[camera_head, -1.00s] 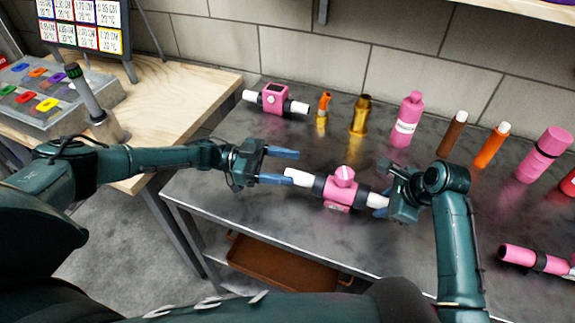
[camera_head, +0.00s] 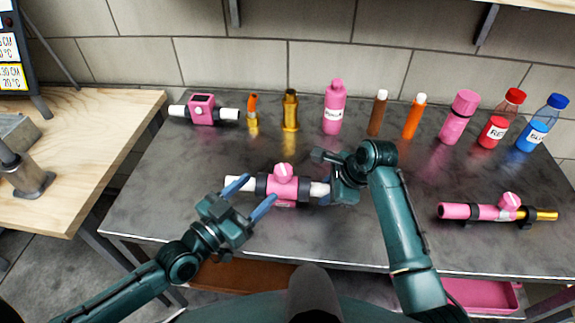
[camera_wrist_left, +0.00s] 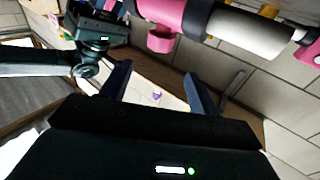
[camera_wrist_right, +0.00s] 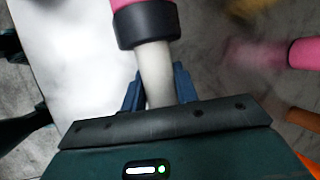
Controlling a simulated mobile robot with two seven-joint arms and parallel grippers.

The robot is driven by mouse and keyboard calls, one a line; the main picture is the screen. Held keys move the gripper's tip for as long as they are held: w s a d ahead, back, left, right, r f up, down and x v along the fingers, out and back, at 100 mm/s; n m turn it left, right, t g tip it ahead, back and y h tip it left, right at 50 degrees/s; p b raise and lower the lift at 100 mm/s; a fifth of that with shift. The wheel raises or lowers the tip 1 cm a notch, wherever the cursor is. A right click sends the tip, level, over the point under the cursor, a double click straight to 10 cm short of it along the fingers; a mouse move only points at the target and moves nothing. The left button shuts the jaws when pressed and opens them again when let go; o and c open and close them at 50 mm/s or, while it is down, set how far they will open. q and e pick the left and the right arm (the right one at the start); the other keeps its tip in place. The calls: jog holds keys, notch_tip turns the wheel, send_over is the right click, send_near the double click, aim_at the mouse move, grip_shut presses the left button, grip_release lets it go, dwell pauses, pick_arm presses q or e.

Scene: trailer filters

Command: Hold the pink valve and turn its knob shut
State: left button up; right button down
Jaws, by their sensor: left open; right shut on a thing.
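The pink valve (camera_head: 285,190) has black collars, white pipe ends and a round pink knob (camera_head: 283,170) on top. It lies roughly level over the grey metal table. My right gripper (camera_head: 325,188) is shut on its right white pipe end; the right wrist view shows this white pipe (camera_wrist_right: 155,72) between the fingers. My left gripper (camera_head: 252,194) is open and empty at the valve's front left, its fingers pointing toward the valve. In the left wrist view the valve (camera_wrist_left: 180,14) and knob (camera_wrist_left: 160,41) are beyond the open fingers, not between them.
Another pink pipe with a knob (camera_head: 482,211) lies at the right. A pink block-shaped fitting (camera_head: 202,110) lies at the back left. Bottles and several tubes, including a pink bottle (camera_head: 334,108), stand along the back. A wooden table (camera_head: 85,150) is at the left.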

aim_at(288, 165)
pick_arm(q)
jog(key=x, duration=0.7)
jog(key=f+x, duration=0.1)
jog(key=x, duration=0.3)
jog(key=shift+s+d+f, duration=0.1)
jog(key=shift+f, duration=0.05)
jog(key=shift+c, duration=0.3)
jog(key=c, duration=0.9)
